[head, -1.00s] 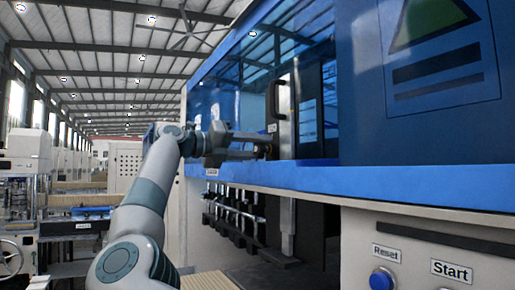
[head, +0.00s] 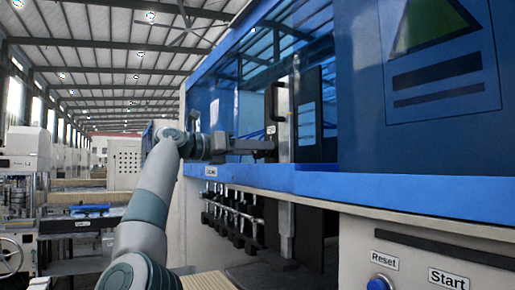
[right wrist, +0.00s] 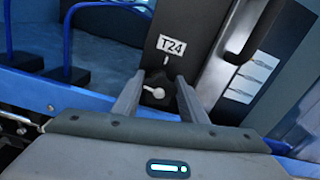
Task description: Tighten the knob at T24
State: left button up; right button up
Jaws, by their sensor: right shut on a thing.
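The T24 knob (right wrist: 158,98) is a dark knob with a white pointer, set below the T24 label (right wrist: 172,46) on a dark upright plate. The pointer points to the left in the right wrist view, away from the white tick above the knob. My right gripper (right wrist: 158,84) has one finger on each side of the knob and is shut on it. In the head view my right gripper (head: 266,146) reaches the machine at the foot of the plate, and the knob is mostly hidden there. My left gripper is not in view.
A blue ledge (head: 400,197) runs just below my gripper. The Reset button (head: 380,283) is at lower right. Blue tubes (right wrist: 68,45) stand left of the plate.

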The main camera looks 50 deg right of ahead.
jog(key=shift+f, duration=0.1)
dwell(0.4)
jog(key=o, duration=0.8)
jog(key=shift+a, duration=0.15)
jog(key=shift+a, duration=0.1)
jog(key=shift+b+v, duration=0.95)
jog(key=shift+v, duration=7.75)
